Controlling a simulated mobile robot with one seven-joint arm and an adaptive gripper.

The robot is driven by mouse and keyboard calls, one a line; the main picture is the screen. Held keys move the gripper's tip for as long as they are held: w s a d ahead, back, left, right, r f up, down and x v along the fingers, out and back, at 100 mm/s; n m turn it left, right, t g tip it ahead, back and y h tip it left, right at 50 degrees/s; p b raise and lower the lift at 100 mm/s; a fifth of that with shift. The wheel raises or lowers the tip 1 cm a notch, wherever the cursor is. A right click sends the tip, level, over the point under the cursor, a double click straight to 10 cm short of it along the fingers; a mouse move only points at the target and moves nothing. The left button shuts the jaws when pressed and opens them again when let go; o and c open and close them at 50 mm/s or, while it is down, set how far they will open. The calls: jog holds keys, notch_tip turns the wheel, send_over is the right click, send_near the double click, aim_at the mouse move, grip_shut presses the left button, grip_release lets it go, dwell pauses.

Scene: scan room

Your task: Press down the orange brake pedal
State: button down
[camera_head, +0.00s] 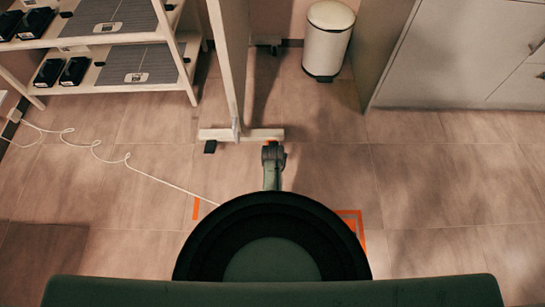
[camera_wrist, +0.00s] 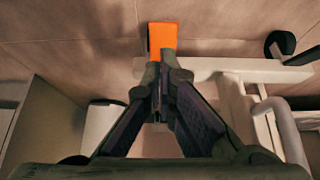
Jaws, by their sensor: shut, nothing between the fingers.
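My gripper (camera_wrist: 163,72) is shut and empty. Its fingertips overlap the pedal's lower edge in the picture; I cannot tell whether they touch it. In the head view my gripper (camera_head: 273,150) is at the right end of the foot bar (camera_head: 222,134) of a white upright panel (camera_head: 230,60). There the pedal is almost wholly hidden by my gripper.
A black foot or caster (camera_head: 210,147) sits at the bar's left end. A white bin (camera_head: 327,40) stands behind, with grey cabinets (camera_head: 455,60) at right. A shelf rack (camera_head: 110,60) is at left. A white cable (camera_head: 150,175) crosses the floor. Floor at right is clear.

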jog(key=s+r, duration=0.1)
jog(key=s, duration=0.1)
jog(key=s+r, duration=0.1)
jog(key=s, duration=0.1)
jog(key=shift+s+r, duration=0.1)
jog(key=shift+r, duration=0.25)
dwell(0.3)
